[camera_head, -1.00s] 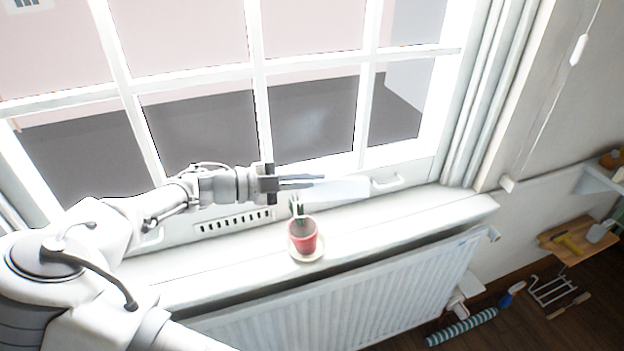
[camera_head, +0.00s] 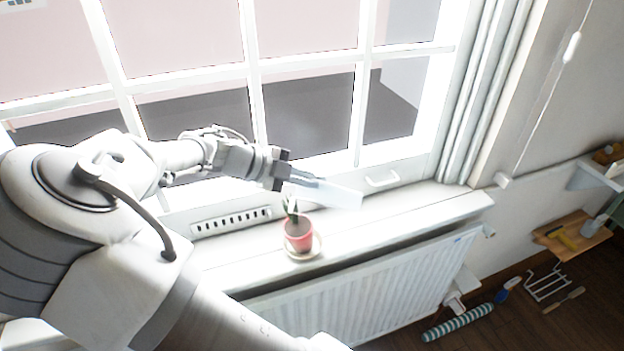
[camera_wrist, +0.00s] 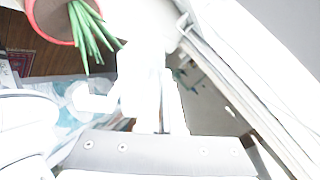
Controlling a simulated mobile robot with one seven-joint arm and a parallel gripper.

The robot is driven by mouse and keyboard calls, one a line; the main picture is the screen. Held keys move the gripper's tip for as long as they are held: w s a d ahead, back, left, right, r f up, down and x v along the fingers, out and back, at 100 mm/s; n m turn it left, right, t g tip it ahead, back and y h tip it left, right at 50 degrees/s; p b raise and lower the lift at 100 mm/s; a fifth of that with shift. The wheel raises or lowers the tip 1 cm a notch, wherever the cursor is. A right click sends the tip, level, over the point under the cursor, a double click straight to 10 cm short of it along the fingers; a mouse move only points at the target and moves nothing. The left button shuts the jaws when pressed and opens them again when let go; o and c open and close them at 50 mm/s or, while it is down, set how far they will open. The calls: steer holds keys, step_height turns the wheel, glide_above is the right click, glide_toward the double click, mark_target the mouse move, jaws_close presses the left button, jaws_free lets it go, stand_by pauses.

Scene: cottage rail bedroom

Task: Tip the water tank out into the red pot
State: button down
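The water tank (camera_head: 340,196) is a pale, see-through flat block. My gripper (camera_head: 308,182) is shut on its near left end, and the tank sticks out to the right, tilted slightly down, above the windowsill. The red pot (camera_head: 298,238) stands upright on the sill, just below and left of the tank, with a green plant in it. In the wrist view the red pot's rim (camera_wrist: 64,40) and green leaves show at the upper left. Glare there hides the fingers and the tank's outline. I cannot see water pouring.
The pot stands on a pale saucer (camera_head: 316,250). The white windowsill (camera_head: 410,214) is clear to the right, with the window close behind. A white radiator (camera_head: 370,290) is below. A wooden shelf (camera_head: 572,240) with tools is at the right.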

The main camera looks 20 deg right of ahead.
steer(key=shift+d+f+y, duration=0.15)
steer(key=shift+d+y, duration=0.4)
steer(key=shift+d, duration=0.1)
steer(key=shift+d+f+y, duration=0.15)
steer(key=shift+d+y, duration=0.4)
steer(key=shift+d, duration=0.05)
steer(key=shift+w+d+f+y, duration=0.1)
steer(key=shift+d+f+y, duration=0.1)
steer(key=shift+d+y, duration=0.45)
steer(key=shift+d+f+y, duration=0.2)
steer(key=shift+d+y, duration=0.35)
steer(key=shift+d, duration=0.05)
steer(key=shift+d+f+y+b, duration=0.2)
steer(key=shift+d+y+b, duration=0.2)
steer(key=shift+d+y, duration=0.3)
steer(key=shift+d+f+y, duration=0.15)
steer(key=shift+d+y, duration=0.25)
steer(key=shift+d, duration=0.05)
